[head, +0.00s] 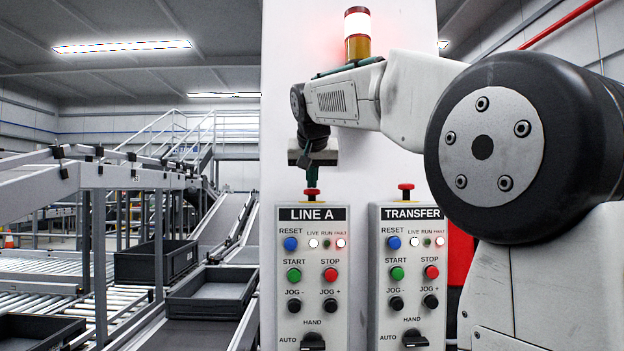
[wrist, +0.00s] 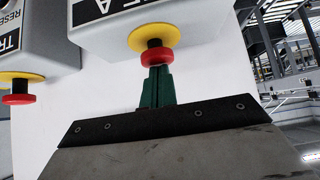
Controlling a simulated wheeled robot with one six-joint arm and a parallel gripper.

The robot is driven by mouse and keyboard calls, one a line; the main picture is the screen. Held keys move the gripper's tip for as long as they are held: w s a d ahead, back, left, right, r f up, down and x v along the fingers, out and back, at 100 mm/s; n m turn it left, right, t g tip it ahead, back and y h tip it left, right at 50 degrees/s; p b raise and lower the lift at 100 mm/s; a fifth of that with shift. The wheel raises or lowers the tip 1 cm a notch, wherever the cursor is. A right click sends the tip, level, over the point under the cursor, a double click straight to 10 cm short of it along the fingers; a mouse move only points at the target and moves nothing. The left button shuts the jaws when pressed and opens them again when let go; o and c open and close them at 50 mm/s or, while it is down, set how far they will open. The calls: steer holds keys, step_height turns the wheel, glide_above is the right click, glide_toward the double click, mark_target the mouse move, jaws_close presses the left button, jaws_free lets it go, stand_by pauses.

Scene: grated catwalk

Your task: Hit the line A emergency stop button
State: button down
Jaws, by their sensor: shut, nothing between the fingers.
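The LINE A control box (head: 312,280) is on the pale column in the middle of the head view. Its red emergency stop button (head: 312,192) sits on top. In the wrist view the red button (wrist: 158,57) stands on a yellow collar (wrist: 155,38). My gripper (head: 312,184) points straight down, directly above this button. Its green fingers (wrist: 157,73) are closed together and empty, with their tips at the red cap. I cannot tell whether they touch it or whether the cap is pressed in.
The TRANSFER box (head: 407,280), with its own red emergency stop button (head: 405,188), is close by on the right. A beacon (head: 357,35) glows at the column's top. Conveyors with dark trays (head: 210,293) fill the left side. The space between the two buttons is clear.

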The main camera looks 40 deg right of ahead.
step_height(320, 180, up, 4)
steer(key=shift+r, duration=0.1)
steer(key=v, duration=1)
steer(key=shift+a, duration=0.1)
step_height(320, 180, down, 10)
steer(key=a+n+g+y, duration=0.1)
steer(key=a+n, duration=0.1)
steer(key=s+a+f+n+g+y, duration=0.1)
steer(key=s+a+f, duration=0.3)
steer(key=s+f, duration=0.5)
steer(key=s+a+f+n+g+y, duration=0.1)
steer(key=s+a+f, duration=0.3)
steer(key=s+f, duration=0.6)
steer(key=s+a+f+n+g+y, duration=0.2)
steer(key=s+a+f, duration=0.3)
steer(key=s+f, duration=0.5)
step_height(320, 180, down, 8)
steer(key=shift+r+n+g, duration=0.15)
steer(key=shift+n+g, duration=0.25)
steer(key=shift+g, duration=0.1)
